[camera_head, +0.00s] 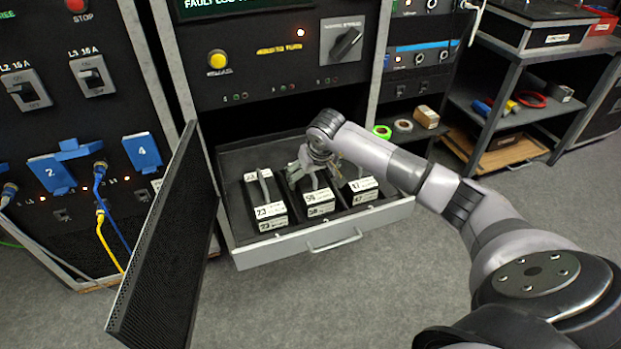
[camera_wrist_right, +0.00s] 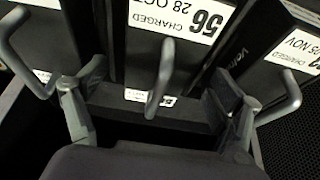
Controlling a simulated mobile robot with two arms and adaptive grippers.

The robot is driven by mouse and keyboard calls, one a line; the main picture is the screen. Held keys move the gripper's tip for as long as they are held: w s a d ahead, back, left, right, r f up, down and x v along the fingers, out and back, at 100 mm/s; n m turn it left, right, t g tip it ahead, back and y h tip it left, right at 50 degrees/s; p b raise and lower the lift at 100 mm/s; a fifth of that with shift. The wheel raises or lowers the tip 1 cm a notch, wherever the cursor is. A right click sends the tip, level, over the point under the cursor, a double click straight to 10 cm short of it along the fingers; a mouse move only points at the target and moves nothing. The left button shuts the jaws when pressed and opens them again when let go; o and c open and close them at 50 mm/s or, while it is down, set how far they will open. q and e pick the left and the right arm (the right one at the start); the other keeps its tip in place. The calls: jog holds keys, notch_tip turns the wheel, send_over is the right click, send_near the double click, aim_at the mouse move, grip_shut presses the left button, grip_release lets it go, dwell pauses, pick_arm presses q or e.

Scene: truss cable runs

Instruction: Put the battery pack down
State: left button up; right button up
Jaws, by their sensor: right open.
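The middle battery pack (camera_head: 319,208), black with a white label and a grey handle, sits in the open drawer (camera_head: 292,246). It also shows in the right wrist view (camera_wrist_right: 142,45), label upside down. My right gripper (camera_head: 319,166) is over this pack. In the right wrist view my right gripper's fingers (camera_wrist_right: 158,106) are spread, one on each side of the grey handle (camera_wrist_right: 161,80), with a gap between them and the handle. The pack rests among the drawer's slots. The gripper partly hides its top in the head view. My left gripper is out of view.
A left pack (camera_head: 268,211) and a right pack (camera_head: 362,190) flank the middle one. An open mesh door (camera_head: 160,250) stands left of the drawer. Tape rolls (camera_head: 382,132) lie right of it, beside a shelf unit (camera_head: 510,90). The floor in front is clear.

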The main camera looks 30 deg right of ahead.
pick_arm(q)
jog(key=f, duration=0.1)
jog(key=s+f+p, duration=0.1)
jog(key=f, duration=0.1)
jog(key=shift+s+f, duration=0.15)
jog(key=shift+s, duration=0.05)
pick_arm(e)
jog(key=v, duration=0.9)
jog(key=shift+s, duration=0.1)
